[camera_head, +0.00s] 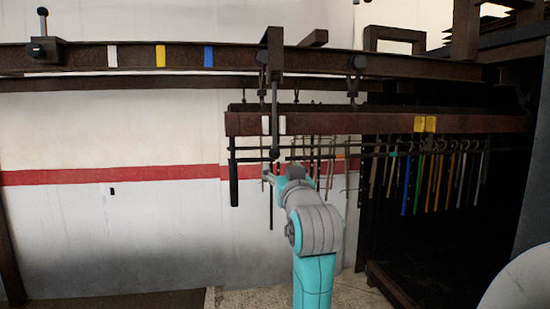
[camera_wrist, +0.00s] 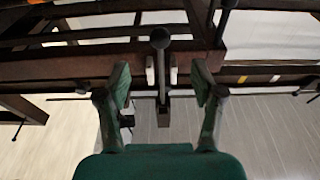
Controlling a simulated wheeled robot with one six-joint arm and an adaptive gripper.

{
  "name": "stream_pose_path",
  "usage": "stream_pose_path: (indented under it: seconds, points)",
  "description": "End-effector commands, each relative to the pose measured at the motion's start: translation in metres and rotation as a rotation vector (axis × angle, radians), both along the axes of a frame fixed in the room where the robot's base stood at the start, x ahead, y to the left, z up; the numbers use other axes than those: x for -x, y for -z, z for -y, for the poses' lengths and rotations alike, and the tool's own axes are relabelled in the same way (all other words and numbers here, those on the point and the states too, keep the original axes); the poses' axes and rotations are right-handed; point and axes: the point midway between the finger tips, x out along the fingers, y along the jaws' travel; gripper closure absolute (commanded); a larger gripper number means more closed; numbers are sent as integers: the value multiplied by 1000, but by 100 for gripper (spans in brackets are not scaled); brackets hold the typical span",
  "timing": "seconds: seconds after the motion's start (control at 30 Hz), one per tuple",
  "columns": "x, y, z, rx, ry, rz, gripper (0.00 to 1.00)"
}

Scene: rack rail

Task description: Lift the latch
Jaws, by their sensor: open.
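The latch (camera_head: 275,110) is a dark upright bar hanging from the upper rail across the front of a brown beam, between two white marks. Its lower end has a round knob (camera_head: 274,153). In the wrist view the latch knob (camera_wrist: 160,38) and its bar show between my fingers. My gripper (camera_wrist: 162,82) is open, one finger on each side of the bar, with visible gaps. In the head view my gripper (camera_head: 275,177) is just below the knob, partly hidden by my wrist.
The upper rail (camera_head: 130,57) bears white, yellow and blue marks and a ball-topped stop (camera_head: 43,22) at left. The lower beam (camera_head: 340,123) hangs under it, with several thin rods and coloured strips (camera_head: 415,178) below and right. The pale wall (camera_head: 120,230) area at left is free.

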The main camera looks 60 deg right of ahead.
Motion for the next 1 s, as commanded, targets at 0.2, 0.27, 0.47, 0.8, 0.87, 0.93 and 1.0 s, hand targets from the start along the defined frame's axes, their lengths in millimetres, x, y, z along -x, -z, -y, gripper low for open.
stream_pose_path:
  seconds: [0.2, 0.27, 0.47, 0.8, 0.87, 0.93, 1.0]
  points:
    - [-20, -6, 23, -2, 0, -1, 33]
    - [-25, -8, 29, -1, 0, -1, 33]
    - [-42, -13, 49, -2, 0, -1, 33]
    - [-64, -20, 74, 0, -1, 0, 33]
    - [-66, -21, 76, 0, -1, 0, 33]
    - [-67, -21, 78, 0, -1, 0, 33]
    - [-68, -21, 79, 0, -1, 0, 33]
